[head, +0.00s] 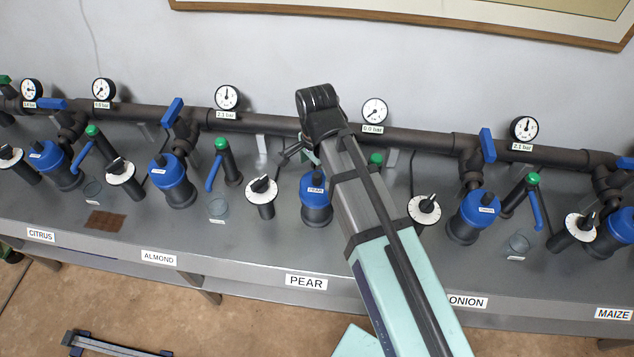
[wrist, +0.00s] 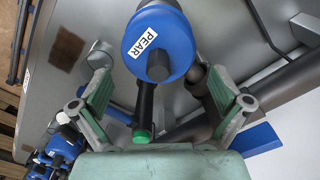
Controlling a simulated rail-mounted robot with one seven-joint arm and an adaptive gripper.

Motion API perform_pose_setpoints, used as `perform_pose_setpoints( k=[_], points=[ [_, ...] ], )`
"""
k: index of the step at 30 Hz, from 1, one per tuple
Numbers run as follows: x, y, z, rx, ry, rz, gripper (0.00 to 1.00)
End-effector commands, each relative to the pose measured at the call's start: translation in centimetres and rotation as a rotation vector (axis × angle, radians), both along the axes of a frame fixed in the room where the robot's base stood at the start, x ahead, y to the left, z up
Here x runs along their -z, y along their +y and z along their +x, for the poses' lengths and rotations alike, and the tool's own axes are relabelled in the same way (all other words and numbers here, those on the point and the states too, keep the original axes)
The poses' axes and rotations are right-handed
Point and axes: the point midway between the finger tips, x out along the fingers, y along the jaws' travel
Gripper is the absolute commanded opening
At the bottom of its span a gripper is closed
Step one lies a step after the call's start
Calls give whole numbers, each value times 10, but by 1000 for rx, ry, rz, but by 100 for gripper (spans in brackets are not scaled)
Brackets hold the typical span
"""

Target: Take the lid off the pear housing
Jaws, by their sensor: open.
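The pear housing (head: 317,216) stands upright in the PEAR bay in the head view, a dark body under a blue lid (head: 313,192) with a white PEAR label. In the wrist view the blue lid (wrist: 178,35) is seen from above, with a dark round knob on it. The lid is seated on the housing. My gripper (wrist: 155,75) is open and empty, its two green-padded fingers spread on either side below the lid in the picture. In the head view my gripper (head: 297,153) is partly hidden by my arm, behind the lid.
A dark pipe with a green cap (wrist: 142,135) lies between my fingers in the wrist view. A main pipe (head: 275,121) with gauges runs along the wall. Similar blue-lidded housings stand at ALMOND (head: 172,180) and ONION (head: 476,213). A white dial (head: 262,190) stands left of the pear housing.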

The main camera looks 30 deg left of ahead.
Motion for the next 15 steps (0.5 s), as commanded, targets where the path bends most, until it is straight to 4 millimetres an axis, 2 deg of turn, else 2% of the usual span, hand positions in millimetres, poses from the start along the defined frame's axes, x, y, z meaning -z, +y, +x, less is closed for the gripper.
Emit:
perform_pose_setpoints(
  k=[8, 15],
  points=[
    [10, -1, 0, 0, 0, -1, 100],
    [34, -3, 0, 0, 2, -2, 100]
  ],
)
